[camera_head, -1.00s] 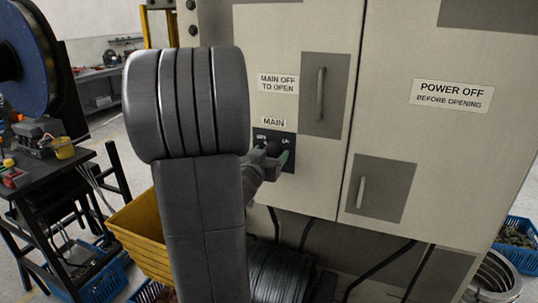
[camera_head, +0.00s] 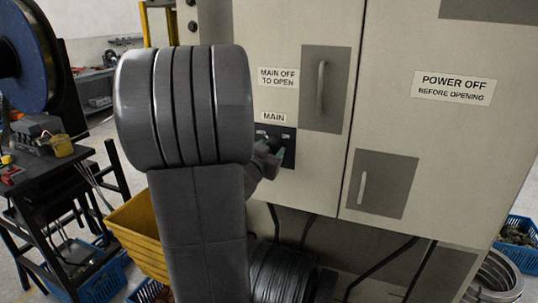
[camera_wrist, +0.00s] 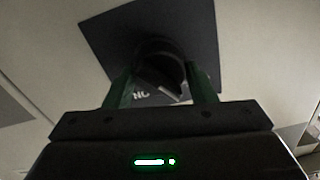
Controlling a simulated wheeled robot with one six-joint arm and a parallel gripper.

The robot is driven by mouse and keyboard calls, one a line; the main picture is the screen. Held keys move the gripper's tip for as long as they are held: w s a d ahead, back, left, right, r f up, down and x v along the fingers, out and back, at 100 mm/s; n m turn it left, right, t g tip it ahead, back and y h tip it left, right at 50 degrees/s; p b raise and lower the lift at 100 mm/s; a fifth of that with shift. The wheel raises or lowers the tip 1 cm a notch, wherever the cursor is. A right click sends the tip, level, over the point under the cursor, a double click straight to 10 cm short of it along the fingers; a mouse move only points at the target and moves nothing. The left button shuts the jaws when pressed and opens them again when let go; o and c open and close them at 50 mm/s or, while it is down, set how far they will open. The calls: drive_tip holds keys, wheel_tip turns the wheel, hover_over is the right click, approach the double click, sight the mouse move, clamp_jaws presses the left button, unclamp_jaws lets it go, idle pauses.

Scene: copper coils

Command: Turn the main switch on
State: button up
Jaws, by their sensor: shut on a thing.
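The main switch is a dark plate (camera_head: 288,155) under the MAIN label on the pale cabinet door. Its dark round knob (camera_wrist: 160,65) shows in the wrist view, between the two green fingers of my gripper (camera_wrist: 162,82). The gripper is shut on the knob, a finger on each side. In the wrist view the plate looks tilted, and an ON mark reads upside down beside the left finger. In the head view my gripper (camera_head: 275,154) is at the lower part of the plate, and my wrist and fingers hide most of the knob.
The cabinet door has a handle (camera_head: 321,90) above the switch, and a second handle (camera_head: 362,188) sits on the right door. Yellow bins (camera_head: 140,235) and a black workbench (camera_head: 45,180) stand to the left. Dark cables (camera_head: 380,268) run below the cabinet.

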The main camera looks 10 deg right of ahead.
drive_tip(key=m+b, duration=0.3)
drive_tip(key=m, duration=0.1)
drive_tip(key=shift+f+m, duration=0.15)
drive_tip(key=shift+m, duration=0.15)
drive_tip(key=m+b, duration=0.2)
drive_tip(key=m, duration=0.1)
drive_tip(key=shift+s+d+m+b, duration=0.1)
drive_tip(key=shift+d+m+b, duration=0.05)
drive_tip(key=shift+m+b, duration=0.25)
drive_tip(key=m+b, duration=0.2)
drive_tip(key=m, duration=0.2)
drive_tip(key=shift+f, duration=0.1)
drive_tip(key=shift+m+b, duration=0.9)
drive_tip(key=shift+m, duration=0.6)
drive_tip(key=o, duration=0.9)
drive_tip(key=v, duration=1.3)
drive_tip(key=shift+s+a, duration=0.25)
drive_tip(key=shift+s, duration=0.1)
